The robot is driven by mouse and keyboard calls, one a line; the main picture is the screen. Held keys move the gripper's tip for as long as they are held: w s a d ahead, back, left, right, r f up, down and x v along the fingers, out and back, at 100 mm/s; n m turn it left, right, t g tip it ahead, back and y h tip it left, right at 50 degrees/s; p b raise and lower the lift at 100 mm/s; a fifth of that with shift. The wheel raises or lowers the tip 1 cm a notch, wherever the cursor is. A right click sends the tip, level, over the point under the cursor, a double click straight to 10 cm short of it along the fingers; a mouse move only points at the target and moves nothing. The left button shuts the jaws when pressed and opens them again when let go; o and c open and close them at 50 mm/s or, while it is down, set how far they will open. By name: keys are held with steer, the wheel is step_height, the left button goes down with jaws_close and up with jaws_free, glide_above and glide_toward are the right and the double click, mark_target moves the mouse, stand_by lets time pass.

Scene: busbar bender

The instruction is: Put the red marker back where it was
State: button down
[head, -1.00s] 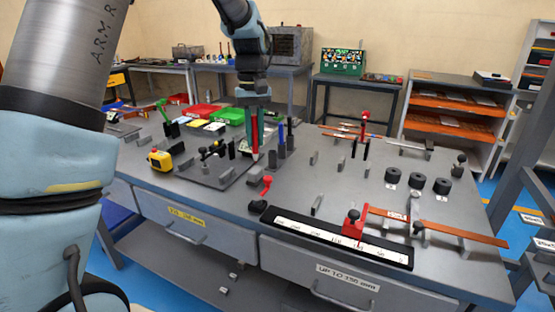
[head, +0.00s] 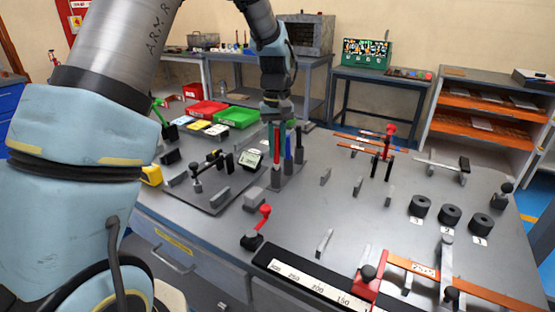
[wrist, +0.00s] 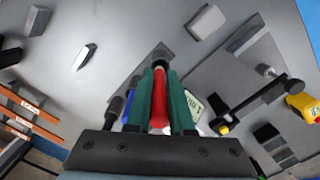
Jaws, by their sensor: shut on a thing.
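My gripper (head: 277,158) is shut on the red marker (wrist: 159,100), which stands upright between the green fingers in the wrist view. In the head view the red marker (head: 283,138) shows partly behind a finger. The blue marker (head: 289,142) and a black marker (head: 299,145) stand upright close to its right in the grey marker stand (head: 291,175). The held marker's lower end is at the left part of this stand. I cannot tell whether it is inside a socket or just above it.
A small grey block (head: 254,195) and a red-knobbed lever (head: 262,222) are in front. A bender fixture (head: 211,170) and a digital gauge (head: 251,158) lie to the left. Black rollers (head: 450,215) stand to the right. Green (head: 237,117) and red bins (head: 207,109) are behind.

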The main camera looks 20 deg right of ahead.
mark_target(276, 130)
steer(key=shift+f+p, duration=0.5)
steer(key=shift+f, duration=1.6)
steer(key=c, duration=0.8)
jaws_free()
steer(key=shift+f, duration=0.1)
steer(key=r, duration=0.4)
steer(key=r+b, duration=0.1)
steer(key=r, duration=0.3)
steer(key=r+b, duration=0.1)
steer(key=r, duration=0.3)
steer(key=shift+w+r, duration=0.15)
steer(key=shift+w, duration=0.15)
steer(key=s+a+f+n+t, duration=0.1)
steer(key=a+f, duration=0.1)
steer(key=a, duration=0.8)
steer(key=s+a+f, duration=0.1)
steer(key=a+f, duration=0.1)
steer(key=a, duration=0.8)
steer(key=s+a+f+t, duration=0.1)
steer(key=s+a+f, duration=0.2)
steer(key=s+a, duration=0.5)
steer(key=a, duration=0.3)
steer(key=shift+s, duration=0.3)
